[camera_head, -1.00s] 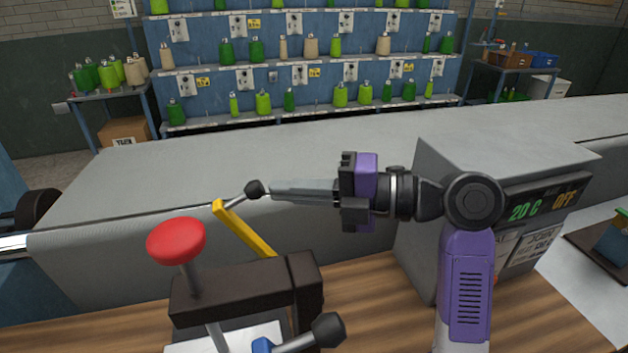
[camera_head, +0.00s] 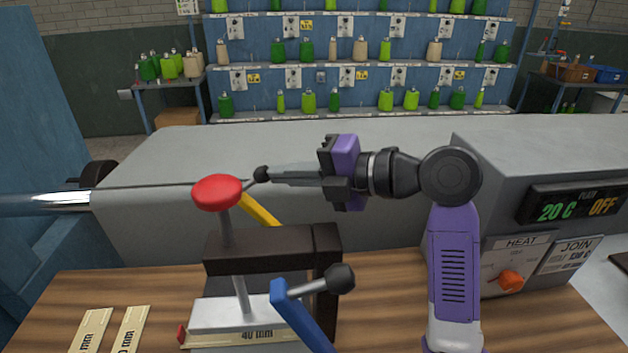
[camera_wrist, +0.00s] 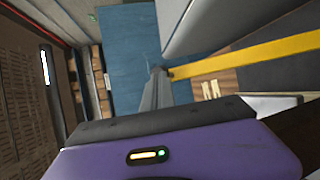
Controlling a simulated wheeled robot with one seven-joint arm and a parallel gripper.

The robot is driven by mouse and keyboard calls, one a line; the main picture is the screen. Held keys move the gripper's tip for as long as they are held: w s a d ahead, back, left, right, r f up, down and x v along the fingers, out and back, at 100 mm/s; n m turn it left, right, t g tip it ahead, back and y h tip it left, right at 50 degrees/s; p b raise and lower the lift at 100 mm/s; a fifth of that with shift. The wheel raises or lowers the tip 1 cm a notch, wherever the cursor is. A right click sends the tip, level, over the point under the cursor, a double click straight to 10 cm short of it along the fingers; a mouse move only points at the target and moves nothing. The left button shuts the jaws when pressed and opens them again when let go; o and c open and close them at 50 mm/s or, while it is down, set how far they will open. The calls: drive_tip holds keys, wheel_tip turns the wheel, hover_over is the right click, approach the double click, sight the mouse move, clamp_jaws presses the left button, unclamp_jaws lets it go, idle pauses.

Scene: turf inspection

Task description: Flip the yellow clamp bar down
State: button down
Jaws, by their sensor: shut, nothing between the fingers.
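The yellow clamp bar (camera_head: 262,210) slants up and to the left from behind the dark clamp frame (camera_head: 258,250). Its upper end is partly hidden by the red knob (camera_head: 218,191).
A grey heater box (camera_head: 545,180) with a display and orange dial stands right of my arm. A blue lever (camera_head: 300,318) with a black ball is at the clamp's front. Labelled strips (camera_head: 110,330) lie on the wooden bench at left. A grey surface (camera_head: 390,130) runs behind.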

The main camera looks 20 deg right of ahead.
sight(247, 191)
drive_tip(key=a+h, duration=0.1)
drive_tip(key=a, duration=0.1)
drive_tip(key=w+a+f+g, duration=0.1)
drive_tip(key=a, duration=0.1)
drive_tip(key=a+f+n+h+p, duration=0.1)
drive_tip(key=a, duration=0.1)
drive_tip(key=shift+w+f+g+h, duration=0.25)
drive_tip(key=shift+w+g+h, duration=0.05)
drive_tip(key=shift+w+g, duration=0.1)
drive_tip(key=shift+w+a+f, duration=0.1)
drive_tip(key=shift+f, duration=0.15)
drive_tip(key=shift+r, duration=0.1)
